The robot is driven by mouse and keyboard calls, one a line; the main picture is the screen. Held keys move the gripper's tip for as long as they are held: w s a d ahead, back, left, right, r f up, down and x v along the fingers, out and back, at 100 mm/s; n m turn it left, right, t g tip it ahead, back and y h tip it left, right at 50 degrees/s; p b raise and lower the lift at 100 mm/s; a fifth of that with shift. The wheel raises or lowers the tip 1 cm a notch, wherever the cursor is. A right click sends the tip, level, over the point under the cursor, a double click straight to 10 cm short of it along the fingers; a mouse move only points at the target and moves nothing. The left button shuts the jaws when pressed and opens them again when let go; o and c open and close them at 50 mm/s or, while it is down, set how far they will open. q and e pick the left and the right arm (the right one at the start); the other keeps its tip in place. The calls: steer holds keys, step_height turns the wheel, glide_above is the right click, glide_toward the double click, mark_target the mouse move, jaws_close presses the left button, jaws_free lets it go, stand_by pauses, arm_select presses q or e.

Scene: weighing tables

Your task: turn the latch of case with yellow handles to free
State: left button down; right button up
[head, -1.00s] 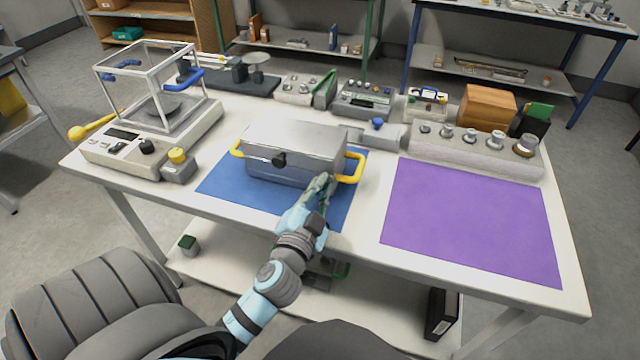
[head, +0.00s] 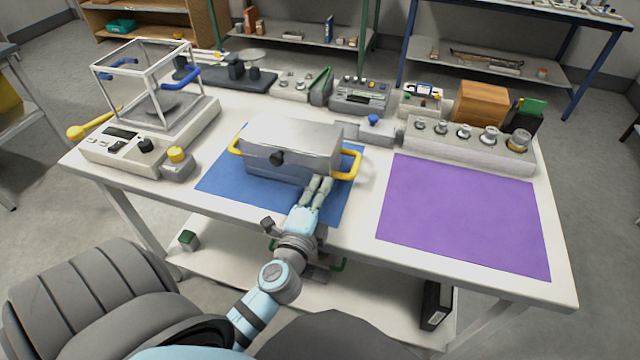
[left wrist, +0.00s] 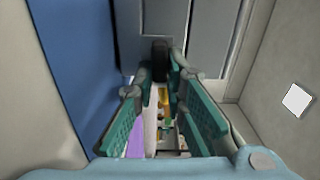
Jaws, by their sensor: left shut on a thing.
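The grey metal case with yellow handles (head: 292,137) stands closed on the blue mat (head: 222,180). That gripper is at the right part of the case front, just below the right yellow handle (head: 347,172). In the left wrist view, the two teal fingers converge at a black latch grip (left wrist: 160,58) against the grey case, and I take the gripper as shut on it. The head view hides this contact behind the fingers. My right gripper is not in view.
A balance with a glass-framed box (head: 150,125) stands left of the case. A purple mat (head: 465,215) lies clear on the right. A block with several weights (head: 470,150) and a wooden box (head: 481,103) stand behind it.

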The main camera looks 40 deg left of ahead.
arm_select(q)
steer(key=shift+f+m, duration=0.1)
steer(key=shift+m, duration=0.3)
steer(key=c, duration=1.6)
jaws_free()
steer(key=shift+c, duration=0.2)
steer(key=v, duration=1.2)
steer(key=shift+d, duration=0.1)
